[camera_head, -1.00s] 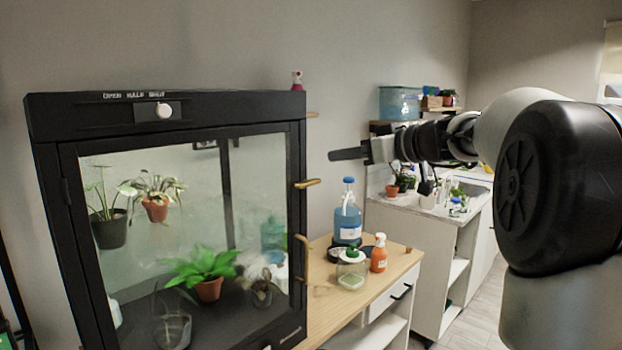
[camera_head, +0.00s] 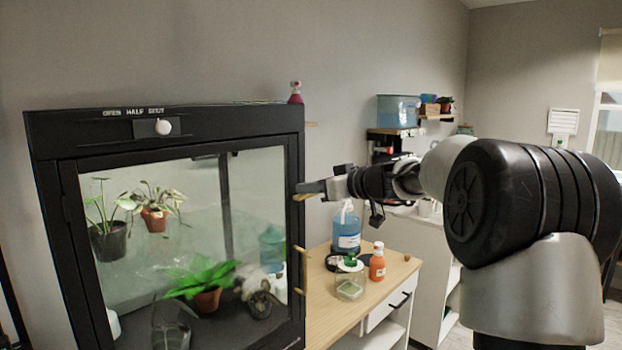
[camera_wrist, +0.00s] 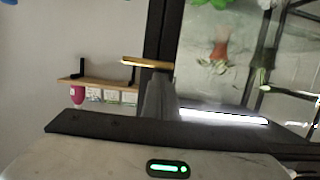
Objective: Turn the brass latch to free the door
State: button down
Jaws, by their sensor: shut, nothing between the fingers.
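The brass latch (camera_head: 302,197) is a small bar at the right edge of the black glass-fronted cabinet, sticking out to the right. In the wrist view the latch (camera_wrist: 147,63) lies across beside the dark cabinet frame. The glass door (camera_head: 150,235) sits flush in its frame and looks closed. My gripper (camera_head: 308,187) is shut and empty, its tip at the latch, just above it in the head view. In the wrist view my gripper (camera_wrist: 160,90) points at the frame beside the latch. I cannot tell whether it touches the latch.
A brass handle (camera_head: 299,268) is lower on the door's edge. A wooden-topped cabinet (camera_head: 345,312) to the right holds a blue bottle (camera_head: 346,235), a jar (camera_head: 350,280) and an orange bottle (camera_head: 377,262). Potted plants (camera_head: 205,285) stand behind the glass.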

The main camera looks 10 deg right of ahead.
jog(key=shift+f+b, duration=0.25)
jog(key=shift+b, duration=0.1)
jog(key=shift+s+n+b, duration=0.1)
jog(key=shift+n+b, duration=0.2)
jog(key=shift+b, duration=0.45)
